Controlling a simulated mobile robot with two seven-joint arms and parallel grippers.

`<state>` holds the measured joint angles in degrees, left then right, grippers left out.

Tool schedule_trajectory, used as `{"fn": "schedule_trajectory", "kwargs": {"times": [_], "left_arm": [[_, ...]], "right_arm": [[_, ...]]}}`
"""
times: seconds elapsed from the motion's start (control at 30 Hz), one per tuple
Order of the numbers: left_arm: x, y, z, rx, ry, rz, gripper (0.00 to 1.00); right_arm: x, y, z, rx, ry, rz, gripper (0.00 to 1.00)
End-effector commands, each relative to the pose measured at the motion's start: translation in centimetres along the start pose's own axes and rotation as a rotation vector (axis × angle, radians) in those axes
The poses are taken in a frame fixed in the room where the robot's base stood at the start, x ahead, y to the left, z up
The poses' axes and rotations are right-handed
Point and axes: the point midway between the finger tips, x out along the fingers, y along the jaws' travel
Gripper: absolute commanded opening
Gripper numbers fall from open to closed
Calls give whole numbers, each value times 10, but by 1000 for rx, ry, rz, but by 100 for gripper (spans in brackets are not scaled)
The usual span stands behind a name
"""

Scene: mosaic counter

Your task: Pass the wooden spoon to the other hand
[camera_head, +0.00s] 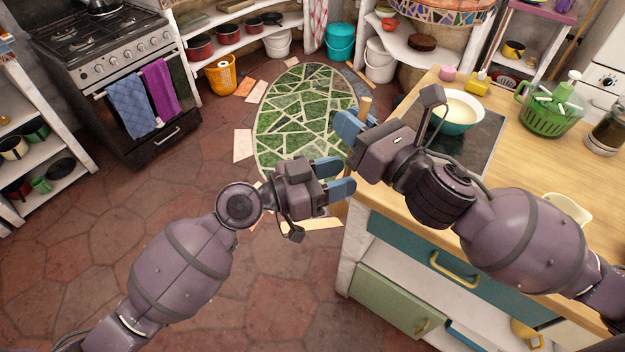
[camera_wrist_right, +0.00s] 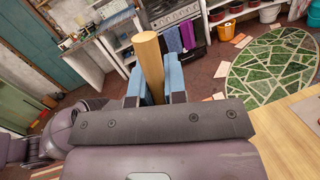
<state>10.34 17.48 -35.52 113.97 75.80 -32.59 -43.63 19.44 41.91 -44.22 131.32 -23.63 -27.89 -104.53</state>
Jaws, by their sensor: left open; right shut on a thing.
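The wooden spoon shows as a pale, round wooden handle (camera_wrist_right: 148,58) standing up between the blue fingers of my right gripper (camera_wrist_right: 153,82) in the right wrist view. In the head view only a short end of the spoon (camera_head: 366,104) shows above my right gripper (camera_head: 350,138), which is shut on it. The rest of the spoon, with its bowl, is hidden or cannot be made out. My left gripper (camera_head: 338,178) is open, just below and left of the right one, its blue fingers pointing right. I see nothing between them.
The wooden counter (camera_head: 515,165) fills the right side, with a teal bowl (camera_head: 457,112) on a dark slab, a green basket (camera_head: 552,108) and a cream dish (camera_head: 566,209). A stove (camera_head: 105,65) stands back left.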

Motion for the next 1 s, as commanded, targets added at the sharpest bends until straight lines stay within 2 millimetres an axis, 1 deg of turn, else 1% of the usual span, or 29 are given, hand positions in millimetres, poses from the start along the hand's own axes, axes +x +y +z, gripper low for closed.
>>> {"fn": "schedule_trajectory", "kwargs": {"times": [0.03,0.2,0.57,0.83,0.87,0.9,0.93,1.0], "left_arm": [[6,0,0,-1,2,0,43],[18,0,0,-1,0,0,43],[21,0,0,-1,0,0,43],[21,0,0,-1,0,0,2],[21,0,0,-1,0,0,0],[21,0,0,-1,0,0,0],[21,0,0,-1,0,0,0],[21,0,0,-1,0,0,0]], "right_arm": [[0,0,0,0,0,0,0],[0,0,0,0,0,0,0],[0,0,0,0,0,0,0],[0,0,0,0,0,0,0],[0,0,0,0,0,0,0],[0,0,0,0,0,0,0],[0,0,0,0,0,0,14],[0,0,0,0,0,0,25]]}}
